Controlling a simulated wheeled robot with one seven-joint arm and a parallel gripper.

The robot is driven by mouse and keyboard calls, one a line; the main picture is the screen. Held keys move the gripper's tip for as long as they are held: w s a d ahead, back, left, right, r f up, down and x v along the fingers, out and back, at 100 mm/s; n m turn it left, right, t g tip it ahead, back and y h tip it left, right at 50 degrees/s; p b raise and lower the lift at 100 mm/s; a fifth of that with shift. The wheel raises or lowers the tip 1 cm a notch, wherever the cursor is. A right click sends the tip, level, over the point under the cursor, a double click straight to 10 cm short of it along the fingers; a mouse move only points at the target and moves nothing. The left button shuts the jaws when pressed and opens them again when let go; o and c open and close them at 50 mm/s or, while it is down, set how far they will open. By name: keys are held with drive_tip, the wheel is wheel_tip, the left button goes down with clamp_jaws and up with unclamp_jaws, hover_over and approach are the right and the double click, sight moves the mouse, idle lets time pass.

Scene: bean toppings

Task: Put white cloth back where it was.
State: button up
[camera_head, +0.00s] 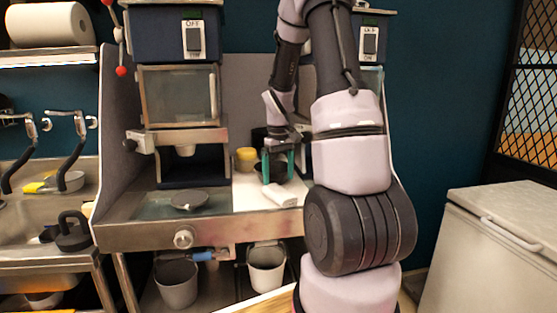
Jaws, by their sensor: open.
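The white cloth (281,195) looks like a small folded or rolled bundle. It lies near the front edge of a white board (250,195) on the metal counter. My gripper (278,173) points down with its teal fingers apart, just behind and above the cloth in the picture. The fingers do not appear to hold the cloth. A dark object (270,169) shows between and behind the fingers; I cannot tell what it is or whether the gripper touches it.
A yellow container (246,158) stands at the back of the board. A dark round dish (190,200) sits on the counter to the left, before a machine (179,95). Two buckets (176,282) (266,267) are below. A white chest (495,240) stands right. My arm hides the counter's right side.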

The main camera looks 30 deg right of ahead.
sight(278, 191)
drive_tip(key=s+a+r+m+t, duration=0.1)
drive_tip(key=s+a+r+t, duration=0.2)
drive_tip(key=r, duration=0.6)
drive_tip(key=s+a+r+m, duration=0.1)
drive_tip(key=s+a+r, duration=0.3)
drive_tip(key=r, duration=0.5)
drive_tip(key=s+a+r+m+t+y, duration=0.1)
drive_tip(key=s+a+r+t, duration=0.1)
drive_tip(key=s, duration=0.4)
drive_tip(key=s+a+r+m+t+y, duration=0.1)
drive_tip(key=s+a+r+m+t, duration=0.1)
drive_tip(key=s, duration=0.4)
drive_tip(key=shift+s+a+r, duration=0.3)
drive_tip(key=shift+a+r, duration=0.25)
drive_tip(key=shift+a, duration=0.65)
